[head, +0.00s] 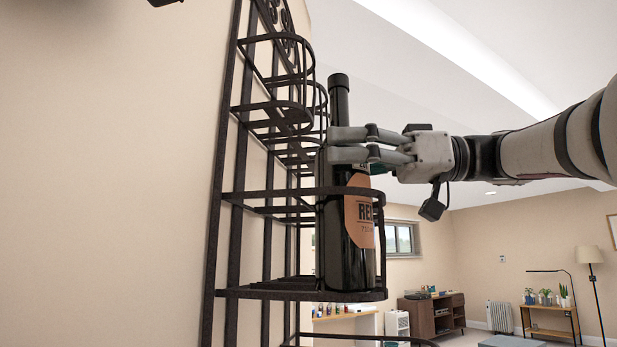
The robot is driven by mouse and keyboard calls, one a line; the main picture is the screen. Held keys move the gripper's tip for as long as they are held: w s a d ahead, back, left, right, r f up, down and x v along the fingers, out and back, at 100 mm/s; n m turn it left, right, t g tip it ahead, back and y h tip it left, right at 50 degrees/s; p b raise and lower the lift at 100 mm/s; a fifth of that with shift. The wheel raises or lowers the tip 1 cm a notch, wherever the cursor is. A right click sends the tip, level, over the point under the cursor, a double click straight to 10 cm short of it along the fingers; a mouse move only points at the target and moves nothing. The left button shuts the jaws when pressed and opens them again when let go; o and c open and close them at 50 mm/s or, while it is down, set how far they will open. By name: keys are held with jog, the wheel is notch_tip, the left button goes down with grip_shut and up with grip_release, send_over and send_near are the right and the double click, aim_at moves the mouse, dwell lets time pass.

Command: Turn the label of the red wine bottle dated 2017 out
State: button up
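A dark wine bottle (335,245) stands upright in a tier of the black metal rack. Its orange-brown label (359,222) shows only in part, at the bottle's right side, with the letters "RE" and smaller print below. The rest of the label curves out of sight, and no date can be read. My gripper (330,145) reaches in from the right, its two fingers level with the lower neck and shoulder of the bottle. The fingers overlap the bottle in the picture. Whether they press on it or stand clear of it cannot be made out.
The wall rack (228,205) has curved rails; one rail (290,191) passes around the bottle's middle. Empty tiers show above. A plain wall lies to the left. A wooden cabinet (428,318), a radiator (500,316) and a floor lamp (592,290) stand far behind at right.

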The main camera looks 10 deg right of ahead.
jog(key=shift+m+t+h+b, duration=1.3)
jog(key=shift+m+t+b, duration=0.3)
jog(key=shift+t, duration=0.45)
jog(key=shift+m+t+h+b, duration=1.3)
jog(key=shift+m+t+b, duration=0.25)
jog(key=shift+t, duration=0.5)
jog(key=shift+w+b, duration=0.1)
jog(key=shift+b, duration=0.2)
jog(key=shift+c, duration=0.2)
